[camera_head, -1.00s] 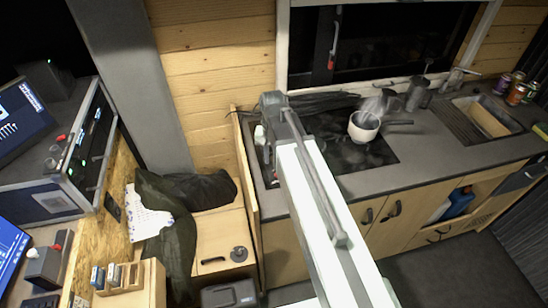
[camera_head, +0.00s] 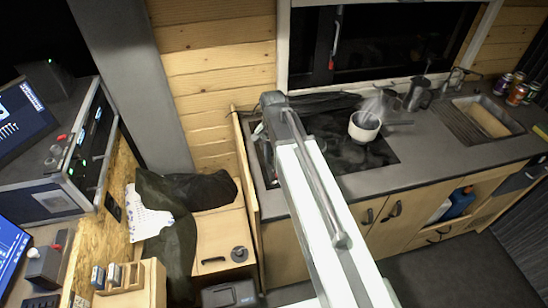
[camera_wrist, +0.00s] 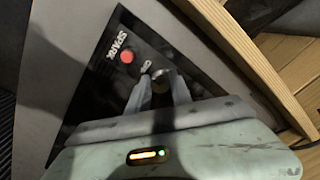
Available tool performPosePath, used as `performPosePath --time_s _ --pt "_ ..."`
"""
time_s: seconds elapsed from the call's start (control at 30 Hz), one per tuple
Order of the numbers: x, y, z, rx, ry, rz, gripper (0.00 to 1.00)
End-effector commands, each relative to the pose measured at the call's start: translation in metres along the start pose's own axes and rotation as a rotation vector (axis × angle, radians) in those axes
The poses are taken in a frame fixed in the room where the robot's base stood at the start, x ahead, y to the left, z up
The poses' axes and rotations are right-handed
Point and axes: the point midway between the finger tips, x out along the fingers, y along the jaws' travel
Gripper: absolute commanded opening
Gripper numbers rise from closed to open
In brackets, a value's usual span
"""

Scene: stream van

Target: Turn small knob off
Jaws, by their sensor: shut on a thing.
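In the wrist view, the dark stove panel (camera_wrist: 100,86) carries the word SPARK, a red button (camera_wrist: 127,57) and a small pale knob-like part (camera_wrist: 147,67). A dark round knob (camera_wrist: 163,75) sits between the fingers of my gripper (camera_wrist: 160,83). The fingers close around it from both sides, and their bases hide part of the panel. I cannot tell how far the knob is turned. In the head view, my arm reaches to the left end of the black cooktop (camera_head: 345,160) and hides the knobs.
A white pot (camera_head: 364,127) stands on the cooktop with steam above it. A wooden panel edge (camera_head: 247,170) runs close along the left of the stove. The sink (camera_head: 482,120), with several cans beside it, lies to the right.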

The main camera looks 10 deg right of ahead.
Motion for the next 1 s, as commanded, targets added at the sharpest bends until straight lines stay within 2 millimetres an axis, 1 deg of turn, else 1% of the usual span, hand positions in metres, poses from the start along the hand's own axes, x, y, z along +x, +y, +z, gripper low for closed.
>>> performPosePath --time_s 0.1,0.13,0.2,0.5,0.63,0.77,0.9,1.0 --pt "-0.001 -0.001 -0.002 0.0 0.005 -0.003 0.0" --pt "-0.001 -0.001 -0.002 0.0 0.005 -0.003 0.31" --pt "0.0 -0.001 -0.002 0.0 0.005 -0.002 0.47" --pt "-0.001 0.0 -0.001 -0.001 0.002 -0.001 0.47" --pt "-0.009 0.0 0.0 -0.001 0.001 0.0 0.47" --pt "-0.028 0.0 0.0 -0.001 0.001 0.0 0.47" --pt "-0.056 0.0 -0.001 -0.001 0.002 -0.001 0.47" --pt "-0.073 0.0 -0.001 -0.001 0.002 -0.001 0.47"
